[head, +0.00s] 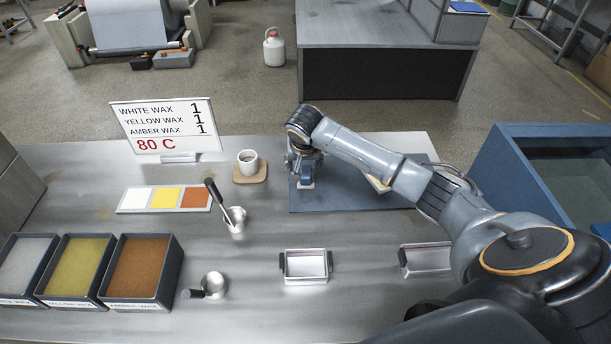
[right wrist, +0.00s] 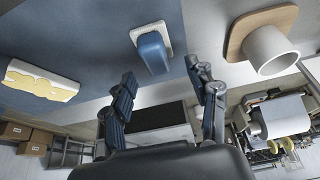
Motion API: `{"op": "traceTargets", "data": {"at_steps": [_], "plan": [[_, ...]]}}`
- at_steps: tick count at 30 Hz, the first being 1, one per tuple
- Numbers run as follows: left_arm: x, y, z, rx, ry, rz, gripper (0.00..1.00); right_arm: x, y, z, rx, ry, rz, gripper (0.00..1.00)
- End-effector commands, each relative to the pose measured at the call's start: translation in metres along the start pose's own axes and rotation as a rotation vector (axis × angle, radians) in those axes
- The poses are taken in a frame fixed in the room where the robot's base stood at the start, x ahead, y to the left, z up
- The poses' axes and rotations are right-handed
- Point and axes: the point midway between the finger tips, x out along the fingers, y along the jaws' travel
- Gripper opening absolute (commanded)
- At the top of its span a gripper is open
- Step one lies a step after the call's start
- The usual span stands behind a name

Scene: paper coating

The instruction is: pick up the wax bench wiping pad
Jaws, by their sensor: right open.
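A small pad with a blue grip block on a white base (right wrist: 152,50), which looks like the wiping pad, lies on the dark blue mat (head: 345,200). In the head view only its white edge and a bit of blue show under my right gripper (head: 304,172). In the right wrist view, my right gripper (right wrist: 160,72) is open and empty, with the pad just beyond its fingertips and roughly between them. No contact shows. A white and yellow piece (right wrist: 42,82) lies farther along the mat, partly hidden by my arm in the head view (head: 377,184). My left gripper is out of view.
A white cup on a wooden coaster (head: 249,178) stands just left of the mat. A wax sign (head: 165,128), colour card (head: 165,200), wax trays (head: 140,270), two metal pots and metal moulds (head: 306,265) share the bench. Bare bench lies in front of the mat.

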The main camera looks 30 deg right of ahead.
Motion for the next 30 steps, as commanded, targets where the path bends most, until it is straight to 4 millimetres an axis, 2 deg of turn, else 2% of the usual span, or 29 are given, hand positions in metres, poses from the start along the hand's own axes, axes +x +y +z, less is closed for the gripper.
{"op": "traceTargets", "data": {"at_steps": [7,12,20,21,27,30], "plan": [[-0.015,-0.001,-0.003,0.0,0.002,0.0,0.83,0.029,0.007,0.006,0.0,-0.003,0.005,0.58],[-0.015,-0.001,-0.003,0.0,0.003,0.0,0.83,0.048,0.005,0.007,0.001,-0.001,0.0,0.58],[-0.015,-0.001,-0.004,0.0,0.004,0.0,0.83,0.052,0.006,0.007,-0.001,0.0,0.0,0.58],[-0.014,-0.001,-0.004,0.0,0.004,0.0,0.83,0.052,0.006,0.007,-0.001,0.0,0.0,0.56],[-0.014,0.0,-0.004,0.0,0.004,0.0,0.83,0.052,0.006,0.007,-0.001,0.0,0.001,0.16],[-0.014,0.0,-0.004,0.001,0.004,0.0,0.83,0.052,0.006,0.007,-0.001,-0.001,0.001,0.0]]}}
